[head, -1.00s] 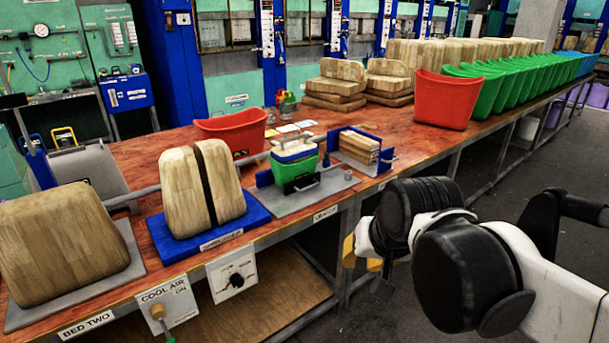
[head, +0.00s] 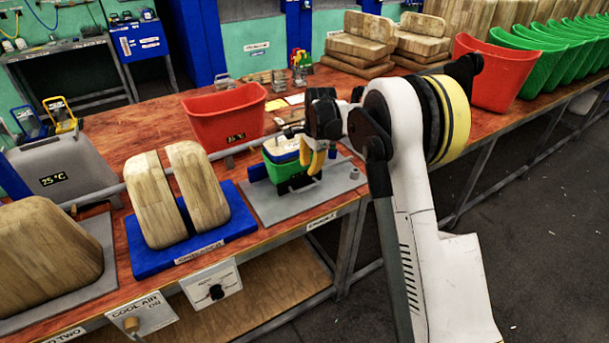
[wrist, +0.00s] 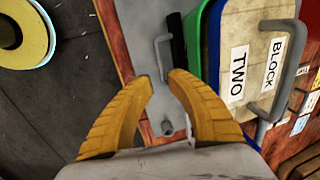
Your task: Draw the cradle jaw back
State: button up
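The cradle's grey base plate (head: 258,207) lies on the bench and bears a green tub (head: 280,172). A wooden block marked BLOCK TWO (wrist: 260,68) sits in the tub. A dark jaw (wrist: 177,38) stands against the tub's side, with a bent metal handle (wrist: 156,52) on it. My gripper (head: 313,165) is over the front right of the cradle. In the wrist view its yellow fingers (wrist: 160,78) are parted, their tips close to the handle's end. Nothing shows held between them. Whether the fingers touch the handle, I cannot tell.
A grey peg (head: 354,173) stands on the plate's right end. A split wooden form (head: 180,195) on a blue base is to the left, a red tub (head: 226,116) behind. Wooden stacks (head: 355,42) and another red tub (head: 494,72) stand further back. The floor in front is clear.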

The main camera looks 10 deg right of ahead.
aim_at(305, 188)
jog(key=f+b, duration=0.1)
jog(key=f, duration=0.2)
jog(key=w+f+b, duration=0.1)
jog(key=f, duration=0.3)
jog(key=f+b, duration=0.1)
jog(key=f, duration=0.2)
jog(key=shift+w+a+f, duration=0.25)
jog(key=shift+w+a, duration=0.15)
grip_shut()
jog(key=shift+s, duration=0.15)
